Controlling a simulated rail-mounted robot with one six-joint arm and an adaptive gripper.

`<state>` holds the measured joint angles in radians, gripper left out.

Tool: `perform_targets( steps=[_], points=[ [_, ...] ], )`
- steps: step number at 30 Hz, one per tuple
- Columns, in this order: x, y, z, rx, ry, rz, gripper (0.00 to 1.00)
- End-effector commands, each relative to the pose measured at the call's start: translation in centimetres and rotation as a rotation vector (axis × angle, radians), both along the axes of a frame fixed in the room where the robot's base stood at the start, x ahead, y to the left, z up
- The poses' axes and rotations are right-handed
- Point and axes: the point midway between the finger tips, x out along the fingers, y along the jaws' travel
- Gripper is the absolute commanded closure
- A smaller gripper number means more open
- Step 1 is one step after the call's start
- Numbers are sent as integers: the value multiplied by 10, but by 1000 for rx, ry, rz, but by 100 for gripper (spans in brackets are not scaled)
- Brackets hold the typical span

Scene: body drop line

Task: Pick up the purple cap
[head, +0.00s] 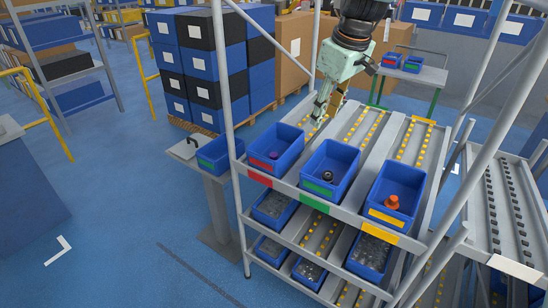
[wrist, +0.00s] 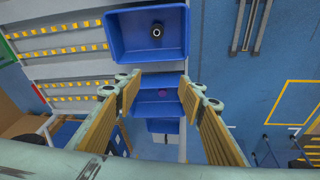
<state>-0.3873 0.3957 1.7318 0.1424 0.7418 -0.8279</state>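The purple cap (head: 274,155) lies in the left blue bin (head: 291,159), which has a red label, on the top level of the flow rack. My gripper (head: 321,112) is above the rack, behind and to the right of that bin. In the wrist view my gripper (wrist: 162,87) is open, with its two fingers wide apart and nothing between them.
A green-labelled bin (head: 345,155) with a black round part (head: 327,177) stands beside it, then a yellow-labelled bin (head: 409,183) with an orange part (head: 392,203). A rack post (head: 225,90) rises at the left. Another blue bin (head: 212,166) stands on a side stand.

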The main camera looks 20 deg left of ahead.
Motion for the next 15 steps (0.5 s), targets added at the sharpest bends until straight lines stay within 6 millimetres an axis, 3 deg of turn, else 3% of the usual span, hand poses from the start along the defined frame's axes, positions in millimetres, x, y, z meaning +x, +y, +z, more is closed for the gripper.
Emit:
perform_targets(
  steps=[15],
  points=[
    [49, 90, -67, -18, -9, 186, 64]
  ],
)
